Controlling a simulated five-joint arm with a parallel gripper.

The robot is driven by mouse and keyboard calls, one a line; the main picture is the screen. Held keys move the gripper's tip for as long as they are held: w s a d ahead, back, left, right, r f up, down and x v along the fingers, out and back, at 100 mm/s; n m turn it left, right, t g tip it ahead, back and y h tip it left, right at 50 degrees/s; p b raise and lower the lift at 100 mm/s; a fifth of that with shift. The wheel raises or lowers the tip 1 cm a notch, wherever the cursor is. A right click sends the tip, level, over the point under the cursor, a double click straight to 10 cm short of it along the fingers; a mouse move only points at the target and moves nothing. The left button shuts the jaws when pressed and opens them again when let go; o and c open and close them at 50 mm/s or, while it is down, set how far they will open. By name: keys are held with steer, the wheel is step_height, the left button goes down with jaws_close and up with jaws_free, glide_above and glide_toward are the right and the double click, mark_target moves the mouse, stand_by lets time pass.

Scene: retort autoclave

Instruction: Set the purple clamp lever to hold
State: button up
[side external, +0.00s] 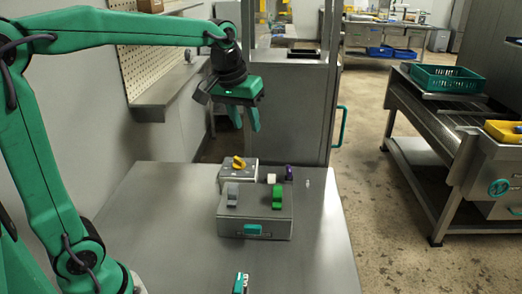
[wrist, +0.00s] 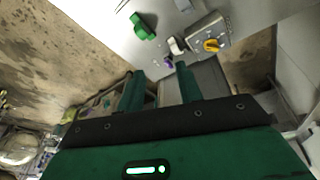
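The purple clamp lever (side external: 289,172) is a small dark purple part at the back right of the grey control box (side external: 255,226). It also shows in the wrist view (wrist: 169,62), just beyond the fingertips and partly hidden. Its exact setting cannot be read, and no hold mark is legible. My gripper (side external: 250,122) hangs above and behind the box with its fingers pointing down, apart from the lever. In the wrist view my gripper (wrist: 160,78) has its two green fingers spread, with nothing between them.
The box bears a green lever (side external: 277,195), a grey lever (side external: 232,193) and a white part (side external: 271,178). A yellow knob (side external: 238,163) sits on a unit behind. A small teal-and-white object (side external: 241,283) lies at the table's front. The table (side external: 165,205) is clear left of the box.

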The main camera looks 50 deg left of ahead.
steer(key=w+a+f+n+g, duration=0.1)
steer(key=w+f+n, duration=0.1)
steer(key=w, duration=0.6)
steer(key=n+g, duration=0.2)
steer(key=n, duration=0.2)
glide_above(290, 169)
step_height(290, 169, down, 15)
steer(key=shift+s+f, duration=0.15)
steer(key=shift+a+f, duration=0.15)
steer(key=shift+f, duration=0.25)
steer(key=shift+f, duration=0.1)
steer(key=shift+f, duration=3.75)
jaws_close()
